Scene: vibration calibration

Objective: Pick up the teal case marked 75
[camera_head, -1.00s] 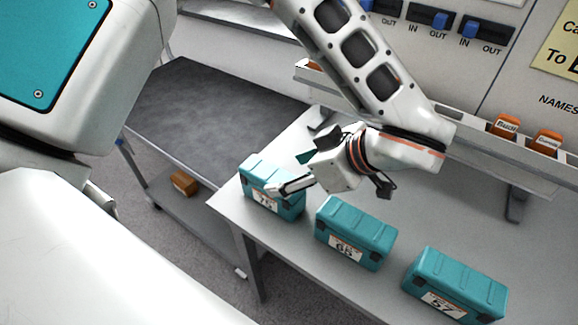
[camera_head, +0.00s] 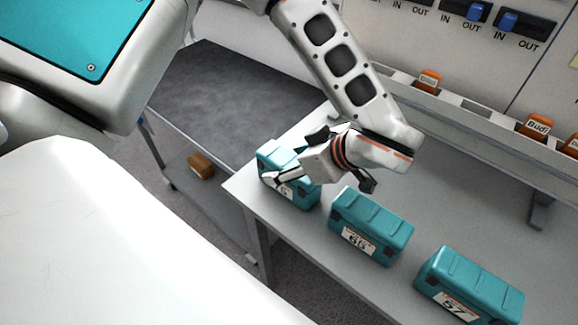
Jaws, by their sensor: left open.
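The leftmost teal case (camera_head: 304,196) stands at the near left corner of the light table. Its label is partly covered by a finger, so the number is not fully readable. My left gripper (camera_head: 291,158) is open and overlaps the top of this case. One finger lies across its front and the other is above its far side. I cannot tell whether the fingers touch it. My right gripper is not in view.
Two more teal cases, marked 66 (camera_head: 372,226) and 57 (camera_head: 469,284), stand to the right on the table (camera_head: 420,200). Orange containers (camera_head: 536,127) sit in a rack along the back. A dark-topped bench (camera_head: 225,95) is at left, with a brown box (camera_head: 200,166) on its lower shelf.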

